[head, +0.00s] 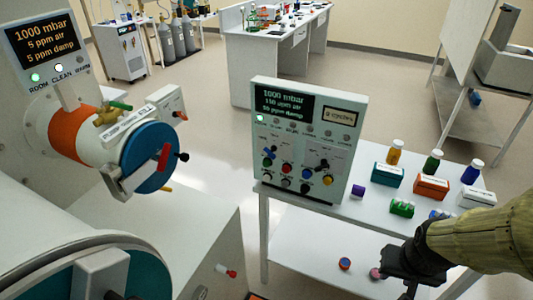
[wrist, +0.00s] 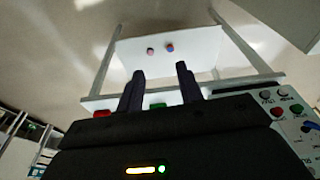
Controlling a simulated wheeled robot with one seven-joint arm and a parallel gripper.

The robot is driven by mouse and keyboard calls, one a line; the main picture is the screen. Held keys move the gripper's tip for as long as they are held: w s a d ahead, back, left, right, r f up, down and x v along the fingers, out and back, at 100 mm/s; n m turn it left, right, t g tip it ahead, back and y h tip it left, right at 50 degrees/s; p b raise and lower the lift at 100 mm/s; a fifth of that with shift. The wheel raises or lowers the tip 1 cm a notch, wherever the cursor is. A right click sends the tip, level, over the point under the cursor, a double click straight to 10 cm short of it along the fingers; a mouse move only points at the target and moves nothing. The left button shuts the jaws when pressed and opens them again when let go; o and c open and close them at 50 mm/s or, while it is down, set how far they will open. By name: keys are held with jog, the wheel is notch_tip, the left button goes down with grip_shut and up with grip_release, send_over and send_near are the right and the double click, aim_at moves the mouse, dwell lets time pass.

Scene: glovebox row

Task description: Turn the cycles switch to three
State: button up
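The control panel (head: 302,140) stands upright on a white table. Part of the panel (wrist: 290,105) shows at right.
A lower shelf (head: 310,255) holds small capped items. A glovebox with a blue round door (head: 150,158) is at left. The floor between them is clear.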

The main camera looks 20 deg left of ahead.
jog(key=o, duration=0.6)
jog(key=w+a+t, duration=0.1)
jog(key=w+a, duration=0.2)
jog(key=w, duration=0.1)
jog(key=w+a+t+y, duration=0.1)
jog(key=w+a, duration=0.3)
jog(key=w+a+t, duration=0.2)
jog(key=w+a, duration=0.2)
jog(key=shift+w+a+r+y+p, duration=0.2)
jog(key=shift+w+r+y+p, duration=0.1)
jog(key=shift+r+y+p, duration=0.1)
jog(key=shift+o, duration=0.2)
jog(key=m+t+p, duration=0.1)
jog(key=m+t, duration=0.4)
jog(key=t, duration=0.3)
send_near(269, 155)
jog(key=d+f, duration=0.2)
jog(key=s+a+m+t+h, duration=0.3)
jog(key=s+a, duration=0.1)
jog(key=s, duration=0.3)
jog(key=shift+a+f, duration=0.35)
jog(key=shift+f, duration=0.05)
